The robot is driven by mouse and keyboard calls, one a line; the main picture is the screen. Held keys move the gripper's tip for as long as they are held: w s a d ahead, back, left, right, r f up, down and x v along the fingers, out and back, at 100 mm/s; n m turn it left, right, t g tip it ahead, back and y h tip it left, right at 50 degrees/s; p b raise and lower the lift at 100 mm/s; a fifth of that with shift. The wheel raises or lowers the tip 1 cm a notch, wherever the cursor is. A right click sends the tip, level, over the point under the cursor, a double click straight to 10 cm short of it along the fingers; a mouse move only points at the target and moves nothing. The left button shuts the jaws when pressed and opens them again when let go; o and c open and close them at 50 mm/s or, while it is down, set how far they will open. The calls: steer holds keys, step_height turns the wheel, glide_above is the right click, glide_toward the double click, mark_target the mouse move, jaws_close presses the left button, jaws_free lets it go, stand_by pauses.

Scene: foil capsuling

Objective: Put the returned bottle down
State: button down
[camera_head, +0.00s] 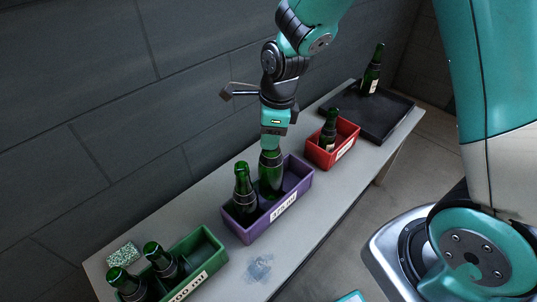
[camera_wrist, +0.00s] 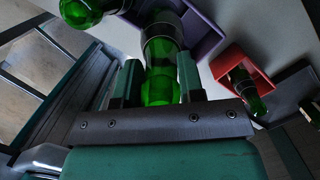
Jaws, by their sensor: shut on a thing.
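My gripper (camera_head: 272,147) points down over the purple crate (camera_head: 304,182) and is shut on a green glass bottle (camera_head: 271,175). The held bottle looks upright, with its lower part inside the purple crate; I cannot tell whether its base touches the crate floor. A second green bottle (camera_head: 243,192) stands in the same crate, just left of the held one. In the wrist view the held bottle (camera_wrist: 161,50) sits between the two fingers (camera_wrist: 159,82). The other bottle (camera_wrist: 82,10) shows at the top left there.
A green crate (camera_head: 207,247) with two bottles stands at the front left, beside a speckled green block (camera_head: 123,254). A red crate (camera_head: 347,129) with one bottle stands further right. A black tray (camera_head: 395,112) with one bottle (camera_head: 372,72) is at the far end. A crumpled clear piece (camera_head: 259,268) lies in front.

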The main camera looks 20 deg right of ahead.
mark_target(270, 153)
steer(key=shift+f+b, duration=0.3)
steer(key=shift+f, duration=2.6)
steer(key=c, duration=0.7)
jaws_free()
steer(key=shift+c, duration=0.2)
